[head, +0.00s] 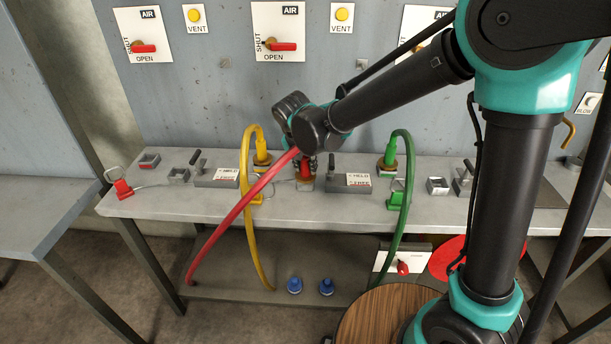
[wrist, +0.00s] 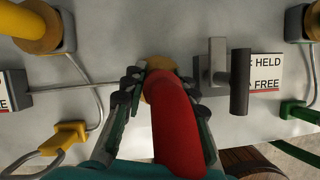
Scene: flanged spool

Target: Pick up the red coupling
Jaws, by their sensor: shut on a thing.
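The red coupling (head: 305,168) stands on the bench between the yellow and green ones, with its red hose (head: 235,213) curving down left. My gripper (head: 306,163) is over it from above, with a finger on each side. In the wrist view my gripper (wrist: 163,105) is shut on the red coupling (wrist: 172,95), and the hose bulges toward the camera. A brass-coloured fitting (wrist: 158,64) shows just beyond the coupling's end. The hose and fingers hide the joint, so I cannot tell whether the coupling is seated on the fitting.
A lever block labelled HELD and FREE (head: 348,183) stands close right of the coupling. The yellow hose (head: 250,225) and green hose (head: 405,215) arch on either side. A red pin with a ring (head: 122,188) lies at the bench's left end. Blue caps (head: 295,285) sit below.

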